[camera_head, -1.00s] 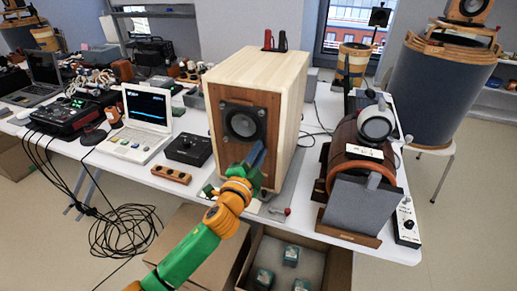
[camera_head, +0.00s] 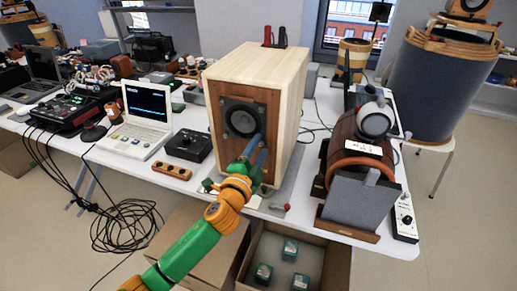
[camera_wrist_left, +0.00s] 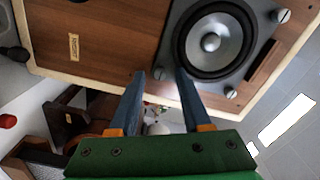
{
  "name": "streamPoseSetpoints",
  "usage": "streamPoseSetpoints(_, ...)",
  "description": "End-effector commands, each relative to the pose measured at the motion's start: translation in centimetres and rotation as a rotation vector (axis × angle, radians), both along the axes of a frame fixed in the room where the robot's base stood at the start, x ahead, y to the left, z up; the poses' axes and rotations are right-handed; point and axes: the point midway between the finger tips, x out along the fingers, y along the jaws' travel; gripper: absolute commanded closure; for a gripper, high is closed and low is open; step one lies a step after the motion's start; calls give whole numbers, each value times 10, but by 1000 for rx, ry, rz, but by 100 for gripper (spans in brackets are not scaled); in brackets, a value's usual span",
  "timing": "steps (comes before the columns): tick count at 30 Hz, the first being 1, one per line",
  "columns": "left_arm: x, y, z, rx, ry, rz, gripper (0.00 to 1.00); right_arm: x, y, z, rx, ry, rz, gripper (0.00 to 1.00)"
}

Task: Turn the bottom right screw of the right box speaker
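The box speaker (camera_head: 290,95) has a pale wood case and a reddish-brown front with a dark driver plate (camera_head: 226,128). It stands upright on the table. In the left wrist view the driver cone (camera_wrist_left: 212,45) is near the top, with silver screws at the plate's corners, such as one screw (camera_wrist_left: 283,15) and another screw (camera_wrist_left: 230,92). My left gripper (camera_head: 256,148) is in front of the plate's lower right part. Its blue fingers are open in the left wrist view (camera_wrist_left: 161,72), with a small silver screw (camera_wrist_left: 158,74) showing between the tips. Contact cannot be told. My right gripper is out of view.
A barrel-shaped device (camera_head: 345,150) with a grey front panel stands right of the speaker. A black control box (camera_head: 190,147) and a white laptop (camera_head: 138,135) stand left. An open carton (camera_head: 245,262) is below the table's front edge. Cables hang at the left.

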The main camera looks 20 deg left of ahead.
Motion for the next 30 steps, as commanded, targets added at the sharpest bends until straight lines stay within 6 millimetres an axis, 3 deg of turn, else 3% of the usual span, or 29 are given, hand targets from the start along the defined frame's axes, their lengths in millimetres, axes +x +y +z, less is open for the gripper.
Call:
streamPoseSetpoints(9,-5,0,0,-1,0,0,53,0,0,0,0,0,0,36)
streamPoseSetpoints(21,-69,2,-1,-1,1,0,53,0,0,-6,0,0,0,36)
streamPoseSetpoints(30,-71,2,0,0,0,0,53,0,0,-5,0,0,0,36)
